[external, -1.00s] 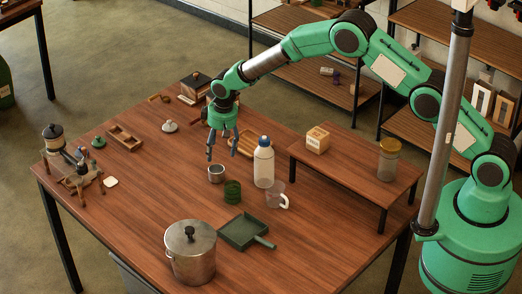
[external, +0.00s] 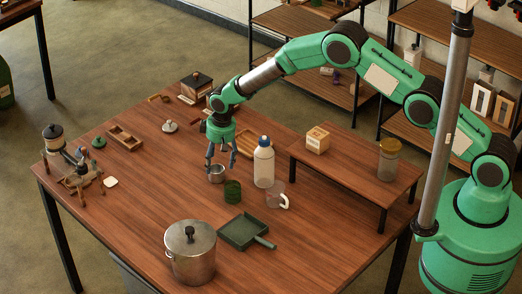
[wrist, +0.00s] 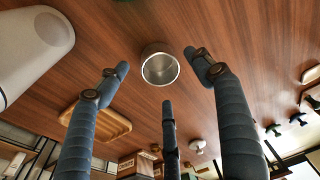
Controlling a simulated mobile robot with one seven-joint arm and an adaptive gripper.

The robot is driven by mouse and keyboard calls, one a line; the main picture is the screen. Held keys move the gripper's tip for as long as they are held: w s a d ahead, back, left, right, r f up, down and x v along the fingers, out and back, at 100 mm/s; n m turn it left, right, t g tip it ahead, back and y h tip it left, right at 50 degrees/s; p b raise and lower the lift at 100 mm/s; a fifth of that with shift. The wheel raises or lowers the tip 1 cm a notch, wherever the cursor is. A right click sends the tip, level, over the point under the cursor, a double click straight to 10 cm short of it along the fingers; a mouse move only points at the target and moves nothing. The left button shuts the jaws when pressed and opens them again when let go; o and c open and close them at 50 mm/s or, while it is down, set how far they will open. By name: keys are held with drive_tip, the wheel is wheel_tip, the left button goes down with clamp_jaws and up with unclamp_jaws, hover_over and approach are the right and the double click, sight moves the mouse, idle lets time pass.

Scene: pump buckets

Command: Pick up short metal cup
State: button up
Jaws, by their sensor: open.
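The short metal cup (external: 215,174) stands upright on the wooden table, left of the white bottle. In the wrist view the cup (wrist: 160,68) shows its round open mouth, empty inside, at the upper middle. My gripper (external: 220,164) points down just above and around the cup in the external view. Its three dark blue fingers (wrist: 167,85) are spread open and hold nothing. In the wrist view the cup lies ahead of the middle fingertip, between the two outer ones. I cannot tell whether any finger touches it.
A white bottle (external: 264,165) with a blue cap stands close to the right. A dark green cylinder (external: 232,191), a clear mug (external: 274,194) and a green dustpan (external: 242,231) are nearer the front. A lidded pot (external: 191,255) stands at the front edge.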

sight(216, 170)
drive_tip(key=shift+w+a+f, duration=0.15)
drive_tip(key=shift+f, duration=1.1)
drive_tip(key=shift+w+a+f, duration=0.1)
drive_tip(key=shift+a+f, duration=0.05)
drive_tip(key=shift+f, duration=1.1)
drive_tip(key=c, duration=1.3)
drive_tip(key=shift+r, duration=0.1)
wheel_tip(216, 170, up, 10)
